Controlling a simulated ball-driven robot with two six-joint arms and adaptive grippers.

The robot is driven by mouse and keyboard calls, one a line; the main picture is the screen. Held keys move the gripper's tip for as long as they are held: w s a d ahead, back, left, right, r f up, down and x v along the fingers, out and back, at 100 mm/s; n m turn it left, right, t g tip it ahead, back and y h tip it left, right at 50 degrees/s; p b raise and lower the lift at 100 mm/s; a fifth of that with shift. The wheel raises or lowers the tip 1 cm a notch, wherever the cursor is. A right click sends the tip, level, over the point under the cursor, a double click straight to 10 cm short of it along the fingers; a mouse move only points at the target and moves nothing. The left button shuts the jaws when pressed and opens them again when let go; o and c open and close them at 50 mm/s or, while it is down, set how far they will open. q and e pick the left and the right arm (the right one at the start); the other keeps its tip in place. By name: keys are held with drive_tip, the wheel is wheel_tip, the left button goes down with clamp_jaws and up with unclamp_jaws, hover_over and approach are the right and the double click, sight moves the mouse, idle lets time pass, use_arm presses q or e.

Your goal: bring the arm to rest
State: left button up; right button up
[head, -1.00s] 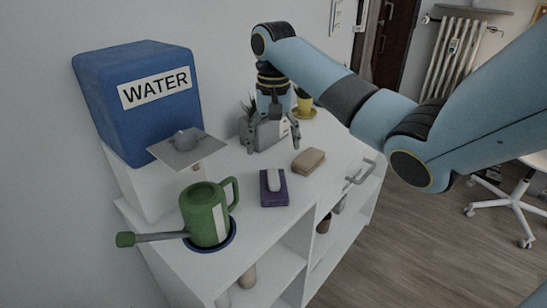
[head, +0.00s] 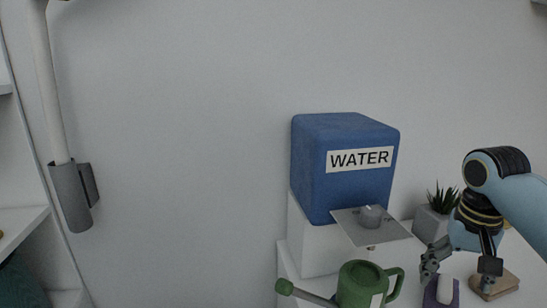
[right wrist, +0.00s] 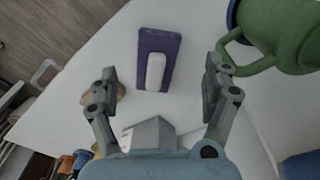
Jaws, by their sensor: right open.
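My right gripper (head: 458,281) is open and empty above the white desk, at the lower right of the head view. In the right wrist view, its fingers (right wrist: 162,68) are spread wide, with a purple block (right wrist: 147,42) bearing a white piece (right wrist: 155,72) in the gap between them as seen from above. The purple block (head: 430,294) is partly cut off in the head view. A brown block (head: 508,284) lies just right of it, partly behind a finger. My left gripper is not in view.
A green watering can (head: 358,283) stands left of the gripper, and shows at the wrist view's upper right (right wrist: 283,32). A blue WATER tank (head: 343,180) with a grey plate (head: 348,226) stands behind. A potted plant (head: 431,223) is near the arm.

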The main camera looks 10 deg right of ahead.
drive_tip(key=s+a+f+n+t, duration=0.1)
drive_tip(key=s+a+f+n, duration=0.25)
drive_tip(key=s+a, duration=0.55)
drive_tip(key=s+a+r+n+t, duration=0.1)
drive_tip(key=s+r+n, duration=0.1)
drive_tip(key=s, duration=0.5)
drive_tip(key=s+a+r+n+t, duration=0.1)
drive_tip(key=s+r, duration=0.2)
drive_tip(key=s, duration=0.3)
wheel_tip(320, 180, down, 28)
drive_tip(key=s+d+g+b, duration=0.1)
drive_tip(key=d+b, duration=0.1)
drive_tip(key=d, duration=0.1)
drive_tip(key=s+f+g+b, duration=0.1)
drive_tip(key=s+f, duration=1.7)
drive_tip(key=s, duration=0.1)
drive_tip(key=shift+d+f+g+b, duration=0.3)
drive_tip(key=shift+d+f+b, duration=0.1)
drive_tip(key=shift+d, duration=0.05)
